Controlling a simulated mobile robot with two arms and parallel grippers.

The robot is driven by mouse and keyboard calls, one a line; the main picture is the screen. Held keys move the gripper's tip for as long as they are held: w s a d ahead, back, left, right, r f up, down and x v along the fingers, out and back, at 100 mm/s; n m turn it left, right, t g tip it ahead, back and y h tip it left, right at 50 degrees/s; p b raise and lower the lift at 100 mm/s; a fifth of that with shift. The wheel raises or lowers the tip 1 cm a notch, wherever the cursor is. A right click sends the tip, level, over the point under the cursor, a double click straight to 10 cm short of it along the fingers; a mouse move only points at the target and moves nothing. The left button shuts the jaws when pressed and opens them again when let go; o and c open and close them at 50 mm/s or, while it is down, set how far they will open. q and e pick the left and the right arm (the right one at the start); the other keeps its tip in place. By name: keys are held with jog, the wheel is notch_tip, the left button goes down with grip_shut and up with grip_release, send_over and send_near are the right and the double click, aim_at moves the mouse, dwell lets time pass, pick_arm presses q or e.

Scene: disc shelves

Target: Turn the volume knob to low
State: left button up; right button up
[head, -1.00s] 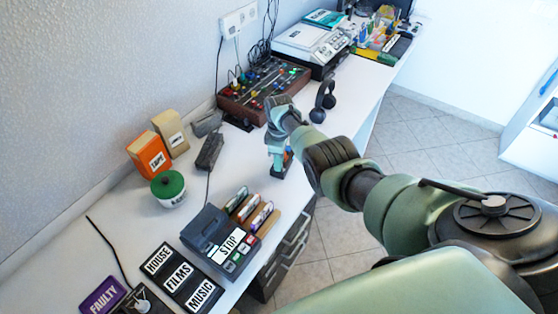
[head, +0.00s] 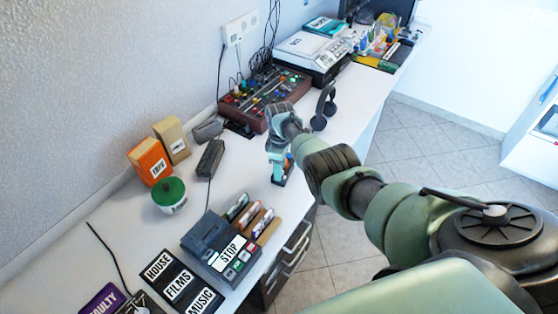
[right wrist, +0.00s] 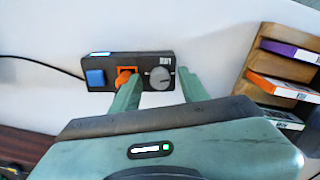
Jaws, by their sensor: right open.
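A small dark control box (right wrist: 105,62) shows in the right wrist view, with a blue button (right wrist: 95,78), an orange switch (right wrist: 124,75) and a round grey knob (right wrist: 160,78) on its top. A small label beside the knob is too small to read. My right gripper (right wrist: 160,92) is open, with its fingers on either side of the knob; I cannot tell whether they touch it. In the head view my right gripper (head: 280,165) points down over the box at the desk's front edge and hides most of it. My left gripper is not in view.
A wooden rack (right wrist: 255,85) of discs stands right of the box in the right wrist view. In the head view, a mixer (head: 245,109), headphones (head: 323,106) and a dark speaker-like block (head: 210,158) surround the arm. A player (head: 207,236) stands nearer.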

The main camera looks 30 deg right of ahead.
jog(key=m, duration=0.4)
jog(key=shift+f+m, duration=0.1)
jog(key=shift+m, duration=0.2)
jog(key=m+b, duration=0.1)
jog(key=m, duration=0.1)
jog(key=shift+m, duration=0.4)
jog(key=m, duration=0.2)
jog(key=shift+f+m+b, duration=0.1)
jog(key=shift+m+b, duration=0.2)
jog(key=shift+b, duration=0.1)
jog(key=m+b, duration=0.1)
jog(key=m, duration=0.2)
jog(key=shift+r+m+b, duration=0.25)
jog(key=shift+m+b, duration=0.05)
jog(key=shift+m, duration=0.4)
notch_tip(320, 180, up, 8)
jog(key=shift+w+d+r+p, duration=0.1)
jog(key=shift+w+r+p, duration=0.1)
jog(key=shift+p, duration=0.3)
jog(key=shift+w+r+t+p, duration=0.3)
jog(key=shift+w+p, duration=0.1)
jog(key=shift+w, duration=0.15)
